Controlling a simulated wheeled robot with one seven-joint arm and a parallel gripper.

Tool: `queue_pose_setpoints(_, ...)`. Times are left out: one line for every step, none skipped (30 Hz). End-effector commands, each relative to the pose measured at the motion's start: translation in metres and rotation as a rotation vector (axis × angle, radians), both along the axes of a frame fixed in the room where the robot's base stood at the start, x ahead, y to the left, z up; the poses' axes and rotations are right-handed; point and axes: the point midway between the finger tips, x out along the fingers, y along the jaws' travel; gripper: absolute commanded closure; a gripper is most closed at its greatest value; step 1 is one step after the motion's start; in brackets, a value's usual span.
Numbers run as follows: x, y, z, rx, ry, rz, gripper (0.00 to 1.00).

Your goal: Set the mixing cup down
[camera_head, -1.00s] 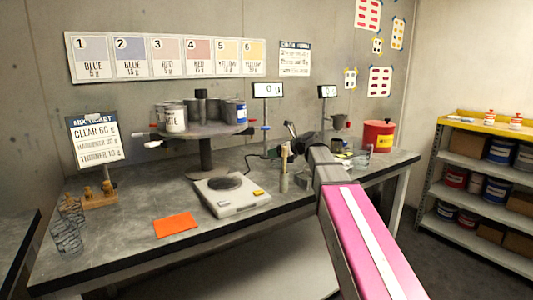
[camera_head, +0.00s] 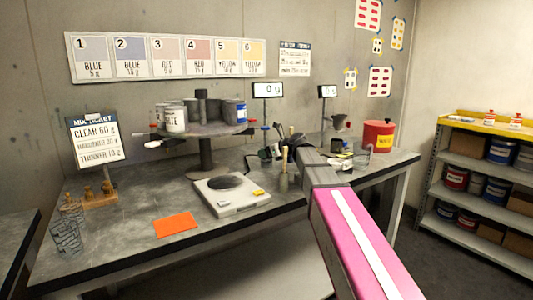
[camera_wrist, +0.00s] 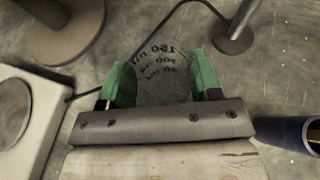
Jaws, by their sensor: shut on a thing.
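The mixing cup (camera_wrist: 162,76) is a grey, see-through cup with dark ml markings, seen in the wrist view. My gripper (camera_wrist: 160,82) has green fingertips, one on each side of the cup, and is shut on it. The cup is over the bench between the scale and the stand foot. I cannot tell whether its bottom touches the bench top (camera_head: 135,215). In the head view my gripper is small and dark behind the brush pot, and the cup is hard to make out.
The scale (camera_head: 232,195) lies left of my gripper, with the can turntable (camera_head: 207,155) behind it. A display stand's foot (camera_wrist: 233,38) and cable are close in the wrist view. The brush pot (camera_head: 284,182) stands near. The bench is clear around the orange cloth (camera_head: 175,225).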

Motion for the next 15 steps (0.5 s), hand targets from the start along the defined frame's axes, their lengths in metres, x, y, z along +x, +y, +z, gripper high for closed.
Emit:
queue_pose_setpoints(-0.0001, -0.0001, -0.0016, 0.000, 0.000, 0.000, 0.64)
queue_pose_setpoints(-0.0001, -0.0001, -0.0010, 0.000, 0.000, 0.000, 0.33)
queue_pose_setpoints(0.0000, -0.0001, -0.0009, 0.000, 0.000, 0.000, 0.20)
queue_pose_setpoints(0.0000, -0.0001, -0.0009, 0.000, 0.000, 0.000, 0.17)
queue_pose_setpoints(0.0000, -0.0001, -0.0009, 0.000, 0.000, 0.000, 0.17)
queue_pose_setpoints(0.0000, -0.0001, -0.0009, 0.000, 0.000, 0.000, 0.17)
queue_pose_setpoints(0.0000, -0.0001, -0.0009, 0.000, 0.000, 0.000, 0.17)
queue_pose_setpoints(0.0000, -0.0001, -0.0009, 0.000, 0.000, 0.000, 0.17)
queue_pose_setpoints(0.0000, -0.0001, -0.0009, 0.000, 0.000, 0.000, 0.17)
queue_pose_setpoints(0.0000, -0.0001, -0.0009, 0.000, 0.000, 0.000, 0.17)
queue_pose_setpoints(0.0000, -0.0001, -0.0009, 0.000, 0.000, 0.000, 0.17)
queue_pose_setpoints(0.0001, -0.0001, -0.0004, 0.000, 0.000, 0.000, 0.17)
queue_pose_setpoints(-0.0001, -0.0001, 0.0003, 0.000, 0.000, 0.000, 0.17)
queue_pose_setpoints(0.0001, -0.0001, 0.0014, 0.000, 0.000, 0.000, 0.17)
queue_pose_setpoints(-0.0011, -0.0013, 0.0030, 0.000, 0.000, 0.000, 0.17)
